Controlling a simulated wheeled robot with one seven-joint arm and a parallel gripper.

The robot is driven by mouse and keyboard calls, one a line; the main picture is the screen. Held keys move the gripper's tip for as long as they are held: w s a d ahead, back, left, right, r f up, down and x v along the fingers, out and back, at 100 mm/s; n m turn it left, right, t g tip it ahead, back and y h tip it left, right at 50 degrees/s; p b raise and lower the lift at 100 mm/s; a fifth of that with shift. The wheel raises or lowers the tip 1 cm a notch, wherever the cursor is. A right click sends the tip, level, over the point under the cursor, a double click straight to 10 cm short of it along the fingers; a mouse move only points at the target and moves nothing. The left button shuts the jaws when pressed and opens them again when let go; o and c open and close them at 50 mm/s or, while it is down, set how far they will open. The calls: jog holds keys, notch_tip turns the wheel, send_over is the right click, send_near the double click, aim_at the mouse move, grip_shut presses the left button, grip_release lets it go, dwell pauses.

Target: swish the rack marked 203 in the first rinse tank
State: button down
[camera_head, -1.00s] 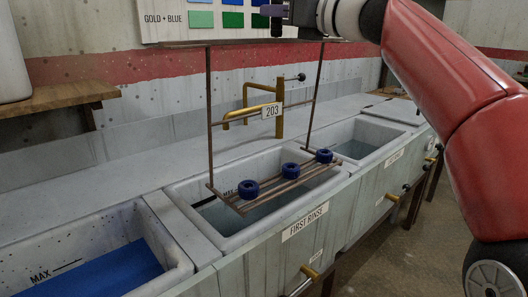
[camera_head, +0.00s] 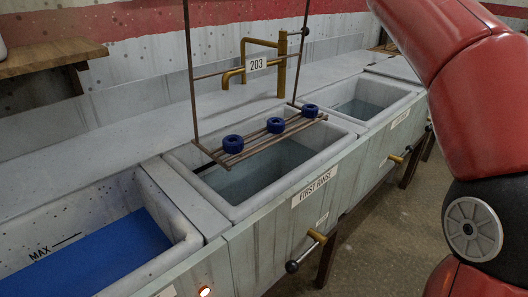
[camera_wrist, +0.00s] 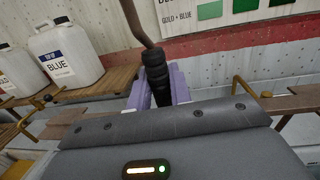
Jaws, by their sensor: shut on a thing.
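The rack marked 203 (camera_head: 256,64) is a brown wire frame with a slatted bottom shelf and a white number tag. Three dark blue ring-shaped pieces (camera_head: 275,125) sit on the shelf. The rack hangs roughly level over the first rinse tank (camera_head: 238,211), a pale basin labelled FIRST RINSE with grey-green water in it. The shelf looks above the water, near or over the back part of the tank opening. In the wrist view my gripper (camera_wrist: 160,94) is shut on the rack's black ribbed handle (camera_wrist: 156,72). The gripper is out of the head view.
A tank with blue liquid and a MAX mark (camera_head: 182,254) stands at left, another water tank (camera_head: 392,84) at right. A brass tap (camera_head: 282,66) stands behind the rack. Brass valve handles (camera_head: 314,238) stick out in front.

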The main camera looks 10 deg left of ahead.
jog(key=shift+r, duration=0.1)
jog(key=c, duration=1.9)
grip_release()
jog(key=shift+c, duration=0.2)
grip_shut()
jog(key=shift+s+d, duration=0.2)
jog(key=shift+d, duration=0.1)
notch_tip(320, 180, down, 18)
jog(key=b, duration=1.5)
jog(key=shift+f, duration=0.2)
